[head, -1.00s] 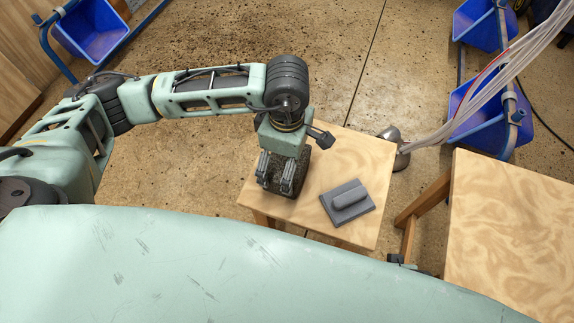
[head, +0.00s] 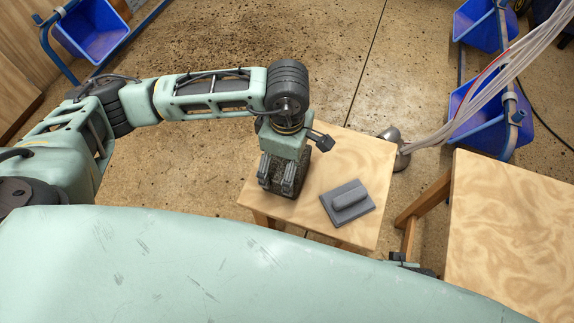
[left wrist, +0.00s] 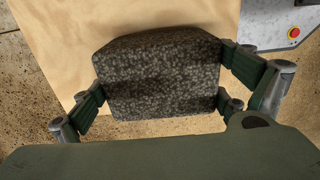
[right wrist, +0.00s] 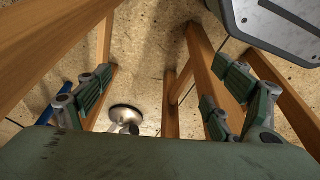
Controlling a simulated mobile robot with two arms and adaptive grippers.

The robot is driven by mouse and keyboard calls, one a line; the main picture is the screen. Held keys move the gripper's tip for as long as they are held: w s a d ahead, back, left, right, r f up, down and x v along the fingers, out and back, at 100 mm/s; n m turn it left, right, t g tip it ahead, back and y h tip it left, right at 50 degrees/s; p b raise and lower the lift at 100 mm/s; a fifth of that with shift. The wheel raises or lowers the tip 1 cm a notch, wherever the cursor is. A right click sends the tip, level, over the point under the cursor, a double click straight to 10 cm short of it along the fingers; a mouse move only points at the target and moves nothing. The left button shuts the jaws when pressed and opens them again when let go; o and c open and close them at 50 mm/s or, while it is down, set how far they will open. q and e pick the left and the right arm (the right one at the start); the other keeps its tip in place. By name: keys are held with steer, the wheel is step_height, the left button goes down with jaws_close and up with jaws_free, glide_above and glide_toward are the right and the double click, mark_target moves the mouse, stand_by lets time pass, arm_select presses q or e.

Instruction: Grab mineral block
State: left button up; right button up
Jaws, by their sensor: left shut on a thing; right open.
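The mineral block (left wrist: 160,75) is a dark, speckled grey block with a rough surface. In the left wrist view it sits between the fingers of my left gripper (left wrist: 165,85), which touch it on both sides. In the head view my left gripper (head: 279,172) points down at the small wooden table, and part of the block (head: 306,172) shows behind and beside the fingers. I cannot tell whether the block rests on the tabletop. My right gripper (right wrist: 152,100) is open and empty, low among wooden table legs.
A grey plate with a raised handle (head: 348,201) lies on the small table (head: 362,155), right of the block. A larger wooden table (head: 515,220) stands at the right. Blue bins (head: 482,110) and hanging pale tubes (head: 490,85) are behind. A red button (left wrist: 294,32) shows at upper right.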

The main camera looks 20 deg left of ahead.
arm_select(q)
steer(key=shift+c, duration=0.9)
steer(key=shift+w+r, duration=0.1)
steer(key=shift+c, duration=0.2)
steer(key=shift+r, duration=0.1)
